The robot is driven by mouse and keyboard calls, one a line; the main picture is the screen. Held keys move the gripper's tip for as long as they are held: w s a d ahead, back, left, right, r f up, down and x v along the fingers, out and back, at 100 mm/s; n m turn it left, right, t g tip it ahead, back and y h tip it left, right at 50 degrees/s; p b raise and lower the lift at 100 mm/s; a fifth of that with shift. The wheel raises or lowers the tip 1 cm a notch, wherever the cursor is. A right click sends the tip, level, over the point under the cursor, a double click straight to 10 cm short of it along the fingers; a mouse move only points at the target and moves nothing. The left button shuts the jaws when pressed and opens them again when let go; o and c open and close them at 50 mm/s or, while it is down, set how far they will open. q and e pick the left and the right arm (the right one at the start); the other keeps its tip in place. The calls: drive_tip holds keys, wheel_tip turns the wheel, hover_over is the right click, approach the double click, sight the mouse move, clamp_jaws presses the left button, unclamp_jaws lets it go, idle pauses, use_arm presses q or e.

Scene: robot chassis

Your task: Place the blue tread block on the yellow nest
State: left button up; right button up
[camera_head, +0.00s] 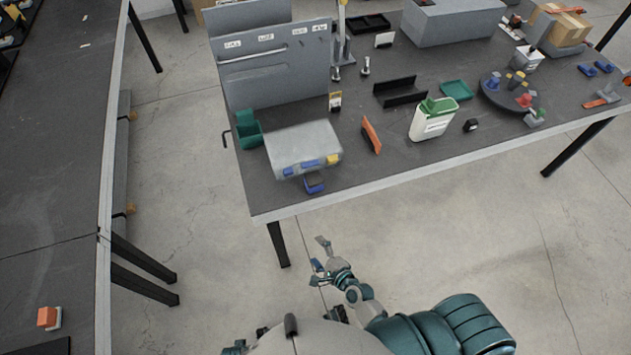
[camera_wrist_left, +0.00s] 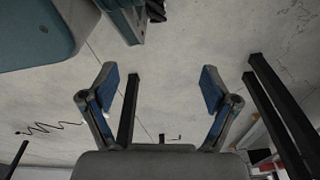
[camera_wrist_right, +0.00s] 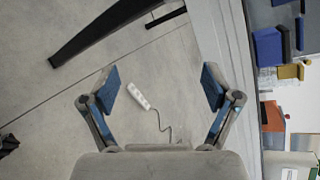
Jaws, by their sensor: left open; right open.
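A blue block (camera_head: 314,183), which looks like the tread block, sits at the table's front edge, just before a pale grey box (camera_head: 305,142). It also shows in the right wrist view (camera_wrist_right: 267,47). A small yellow piece (camera_head: 332,159), perhaps the yellow nest, is at the box's front right, beside smaller blue pieces (camera_head: 310,163). My right gripper (camera_head: 320,255) is open and empty, out over the floor in front of the table, apart from the block. My left gripper (camera_wrist_left: 160,90) is open and empty in its wrist view, with floor behind it; I cannot make it out in the head view.
An orange piece (camera_head: 371,135) and a white jug with a green lid (camera_head: 433,119) stand right of the box. A green holder (camera_head: 248,129) is at its left. Table legs (camera_head: 278,244) stand below the edge. A second table (camera_head: 50,180) runs along the left.

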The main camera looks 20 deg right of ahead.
wheel_tip(320, 180, up, 6)
drive_tip(key=w+d+m+t+h, duration=0.1)
drive_tip(key=w+m+t, duration=0.1)
drive_tip(key=m, duration=0.4)
drive_tip(key=m+t+h, duration=0.3)
drive_tip(key=m, duration=0.7)
approach(311, 172)
drive_tip(key=w+p, duration=0.2)
drive_tip(key=w, duration=0.1)
drive_tip(key=shift+f, duration=0.1)
drive_tip(key=shift+w+a+f, duration=0.1)
drive_tip(key=shift+w, duration=1.45)
drive_tip(key=shift+w+f, duration=0.1)
drive_tip(key=shift+w, duration=1.45)
drive_tip(key=c, duration=1.4)
use_arm(q)
drive_tip(key=s+f, duration=0.1)
drive_tip(key=s, duration=0.1)
drive_tip(key=s+a+f, duration=0.1)
drive_tip(key=s+f, duration=0.1)
drive_tip(key=shift+s+f, duration=0.2)
use_arm(e)
drive_tip(key=shift+c, duration=0.2)
drive_tip(key=shift+r, duration=0.15)
